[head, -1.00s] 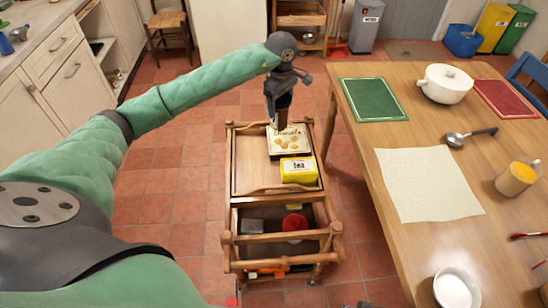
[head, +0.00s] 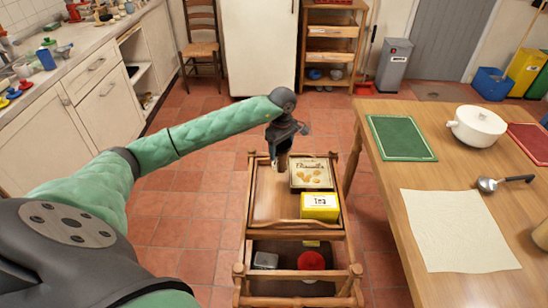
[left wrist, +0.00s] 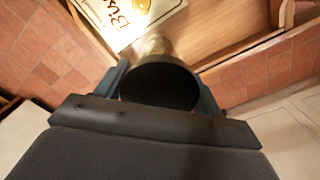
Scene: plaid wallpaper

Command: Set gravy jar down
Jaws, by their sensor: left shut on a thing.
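My left gripper (head: 281,154) is shut on the gravy jar (head: 281,168), over the far left part of the wooden trolley's top tray (head: 272,205). The jar is small and mostly hidden by the gripper in the head view. In the left wrist view it shows as a dark round top (left wrist: 160,85) with a paler, shiny side (left wrist: 155,45) between the fingers. The jar looks about upright. I cannot tell whether its base touches the tray. My right gripper is not in view.
A cream biscuit tin (head: 311,173) stands just right of the jar, with a yellow tea box (head: 320,206) nearer. The tray's left and front part is bare. The lower shelf holds a red-topped item (head: 311,261) and a grey one (head: 265,260). A table (head: 390,185) stands at right.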

